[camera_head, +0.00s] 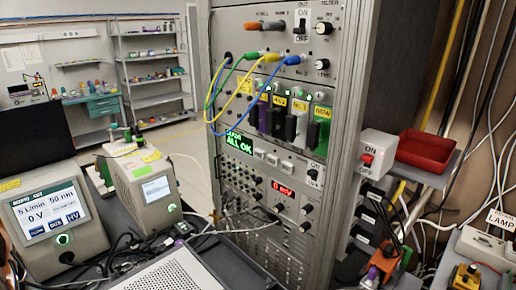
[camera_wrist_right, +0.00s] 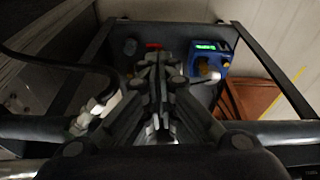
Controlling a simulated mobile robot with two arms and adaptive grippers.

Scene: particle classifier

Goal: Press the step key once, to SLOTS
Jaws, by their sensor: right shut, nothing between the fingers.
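A tall grey instrument rack (camera_head: 342,110) stands in the middle of the head view. A small display with green text (camera_head: 240,143) on it reads "ALL OK" on its lower line; the line above is too small to read surely. A row of small pale keys (camera_head: 272,158) sits just right of and below this display. Their labels are not legible, so I cannot tell which is the step key. My right gripper (camera_wrist_right: 157,78) is shut and empty in the right wrist view, over a dark surface, with no rack key visible near it. My left gripper is not in view.
Yellow, green and blue cables (camera_head: 243,85) loop across the rack's upper front. A white ON/OFF switch box (camera_head: 378,146) and a red tray (camera_head: 426,150) are at its right. Two instruments with screens (camera_head: 50,208) stand left. A blue device (camera_wrist_right: 207,60) shows beyond my right gripper.

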